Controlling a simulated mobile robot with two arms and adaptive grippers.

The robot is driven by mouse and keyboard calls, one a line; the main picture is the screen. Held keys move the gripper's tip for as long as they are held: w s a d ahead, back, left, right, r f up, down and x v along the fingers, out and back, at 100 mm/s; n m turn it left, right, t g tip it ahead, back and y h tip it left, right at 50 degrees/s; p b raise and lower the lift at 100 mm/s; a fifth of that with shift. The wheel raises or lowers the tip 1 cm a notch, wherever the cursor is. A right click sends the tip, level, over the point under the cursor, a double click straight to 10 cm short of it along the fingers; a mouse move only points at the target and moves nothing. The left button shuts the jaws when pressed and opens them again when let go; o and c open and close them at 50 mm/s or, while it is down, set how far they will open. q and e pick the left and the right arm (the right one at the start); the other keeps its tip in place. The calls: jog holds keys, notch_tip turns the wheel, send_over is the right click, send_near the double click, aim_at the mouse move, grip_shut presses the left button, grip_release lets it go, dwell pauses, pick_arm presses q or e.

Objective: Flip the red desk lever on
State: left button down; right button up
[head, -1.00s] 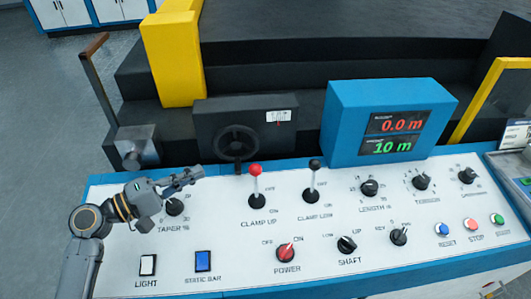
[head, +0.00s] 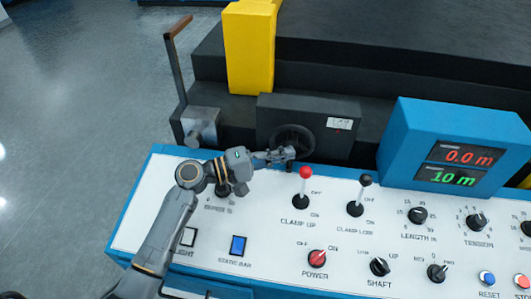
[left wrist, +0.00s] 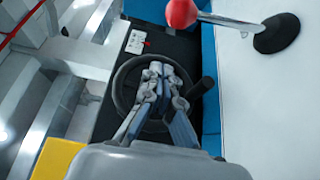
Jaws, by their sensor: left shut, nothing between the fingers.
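The red desk lever (head: 304,187) is a red ball on a thin metal stem, above the label CLAMP UP on the white panel. Its stem stands nearly upright, with the ball toward the OFF mark side. It also shows large at the top right of the left wrist view (left wrist: 184,12). My left gripper (head: 289,153) is shut and empty, just left of and behind the red ball, apart from it. Its fingertips (left wrist: 160,70) show against the dark handwheel in the left wrist view. My right gripper is not in view.
A black-knobbed lever (head: 359,195) marked CLAMP LOW stands to the right. A dark handwheel (head: 293,140) is behind my gripper. The blue display box (head: 455,120) stands at the back right. Knobs and buttons, including the red POWER knob (head: 317,258), fill the panel front.

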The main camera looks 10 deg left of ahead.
aim_at(303, 186)
pick_arm(q)
jog(key=d, duration=0.1)
jog(key=d+p, duration=0.1)
jog(key=shift+w+d+r, duration=0.15)
jog(key=shift+w+d, duration=0.15)
jog(key=shift+d, duration=0.1)
jog(key=shift+s+d+p, duration=0.1)
jog(key=shift+s+p, duration=0.7)
jog(key=shift+s, duration=0.9)
jog(key=shift+f, duration=0.2)
jog(key=shift+w, duration=0.1)
